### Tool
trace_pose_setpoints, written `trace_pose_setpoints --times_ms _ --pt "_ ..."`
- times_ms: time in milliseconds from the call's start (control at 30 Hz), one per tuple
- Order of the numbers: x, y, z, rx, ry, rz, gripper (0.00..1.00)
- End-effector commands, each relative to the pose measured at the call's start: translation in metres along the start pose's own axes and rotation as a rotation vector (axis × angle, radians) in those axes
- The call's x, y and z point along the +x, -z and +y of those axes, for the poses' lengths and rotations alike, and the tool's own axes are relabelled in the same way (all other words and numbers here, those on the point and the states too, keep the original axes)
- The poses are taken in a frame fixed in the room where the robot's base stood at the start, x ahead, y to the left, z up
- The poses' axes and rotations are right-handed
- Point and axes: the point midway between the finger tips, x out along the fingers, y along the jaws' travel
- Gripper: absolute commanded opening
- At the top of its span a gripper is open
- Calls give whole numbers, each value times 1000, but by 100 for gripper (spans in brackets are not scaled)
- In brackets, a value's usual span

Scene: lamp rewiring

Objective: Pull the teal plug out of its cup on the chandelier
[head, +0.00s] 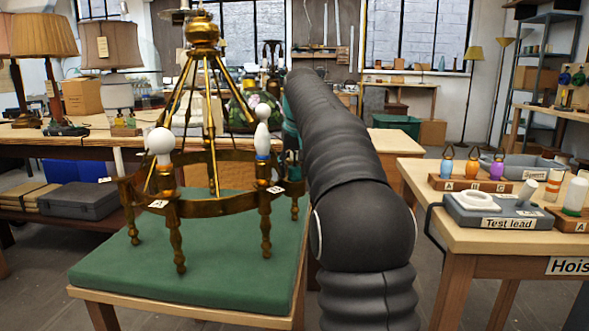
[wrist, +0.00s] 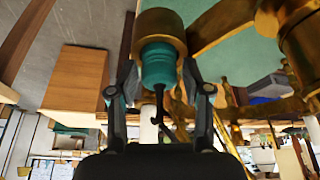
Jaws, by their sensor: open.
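In the wrist view the teal plug (wrist: 158,66) sits in a brass cup (wrist: 160,25) of the chandelier, its body showing outside the rim. A dark hook-like piece extends from its end toward my gripper. My gripper (wrist: 158,88) is open, with one finger on each side of the plug; I cannot tell whether either touches it. In the head view the brass chandelier (head: 213,204) stands on a green-topped table (head: 190,265).
White bulbs (head: 160,140) stand on the near side of the chandelier ring. A wooden bench (head: 475,240) at the right holds a grey Test lead box (head: 490,209) and a rack of coloured pieces (head: 470,184). Lamps (head: 112,48) stand on the back left table.

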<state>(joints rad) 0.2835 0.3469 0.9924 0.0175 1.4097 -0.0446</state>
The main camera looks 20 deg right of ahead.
Motion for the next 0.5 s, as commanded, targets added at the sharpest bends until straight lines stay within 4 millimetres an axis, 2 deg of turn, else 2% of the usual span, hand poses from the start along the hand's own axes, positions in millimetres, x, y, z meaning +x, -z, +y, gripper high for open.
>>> trace_pose_setpoints --times_ms 300,367,500 --pt "2 0 0 0 0 0 49" --pt "2 0 0 0 0 0 36" --pt "2 0 0 0 0 0 2"
